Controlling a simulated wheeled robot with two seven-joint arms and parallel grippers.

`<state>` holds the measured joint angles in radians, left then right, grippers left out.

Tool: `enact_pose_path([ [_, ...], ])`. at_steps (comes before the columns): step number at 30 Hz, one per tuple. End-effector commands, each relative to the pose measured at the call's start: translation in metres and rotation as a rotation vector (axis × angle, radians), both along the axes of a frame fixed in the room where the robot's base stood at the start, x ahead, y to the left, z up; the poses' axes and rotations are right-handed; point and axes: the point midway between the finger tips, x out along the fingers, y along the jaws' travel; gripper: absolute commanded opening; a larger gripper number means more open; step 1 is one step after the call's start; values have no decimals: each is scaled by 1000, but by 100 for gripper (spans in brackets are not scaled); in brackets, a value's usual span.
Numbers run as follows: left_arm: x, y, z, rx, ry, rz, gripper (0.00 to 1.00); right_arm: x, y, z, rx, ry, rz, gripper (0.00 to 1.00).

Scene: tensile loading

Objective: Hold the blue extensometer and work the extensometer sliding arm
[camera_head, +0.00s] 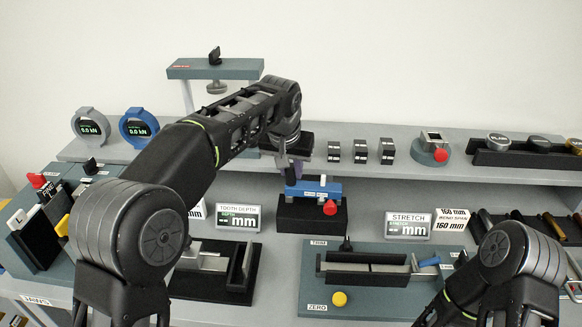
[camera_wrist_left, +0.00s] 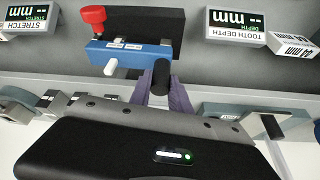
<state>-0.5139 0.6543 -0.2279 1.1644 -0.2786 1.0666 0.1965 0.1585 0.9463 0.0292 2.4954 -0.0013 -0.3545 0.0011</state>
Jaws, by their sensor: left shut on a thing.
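The blue extensometer (camera_head: 318,189) sits at a black block (camera_head: 312,213) near the middle of the bench. It has a red knob (camera_head: 330,208) and a small white peg (camera_head: 323,180). In the left wrist view the blue body (camera_wrist_left: 140,55) shows with its red knob (camera_wrist_left: 93,16), white peg (camera_wrist_left: 110,69) and black post (camera_wrist_left: 161,74). My left gripper (camera_head: 292,174) reaches down to its left end. In the wrist view the fingers (camera_wrist_left: 162,92) are shut on the black post. Whether the body is lifted off the block is unclear. My right gripper is out of view.
A STRETCH display (camera_head: 408,224) and a TOOTH DEPTH display (camera_head: 238,218) stand either side. A fixture with a yellow knob (camera_head: 339,299) lies in front. Small black-and-white blocks (camera_head: 360,151) and a red-knobbed device (camera_head: 432,148) stand on the shelf behind.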

Motion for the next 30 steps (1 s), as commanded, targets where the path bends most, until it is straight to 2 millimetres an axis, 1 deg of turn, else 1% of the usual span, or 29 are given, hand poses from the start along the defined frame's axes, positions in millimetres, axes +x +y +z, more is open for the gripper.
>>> enact_pose_path([
  [22,0,0,-22,-1,-1,0,0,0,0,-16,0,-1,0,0],
  [30,0,0,-25,0,1,0,0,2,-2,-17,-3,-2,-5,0],
])
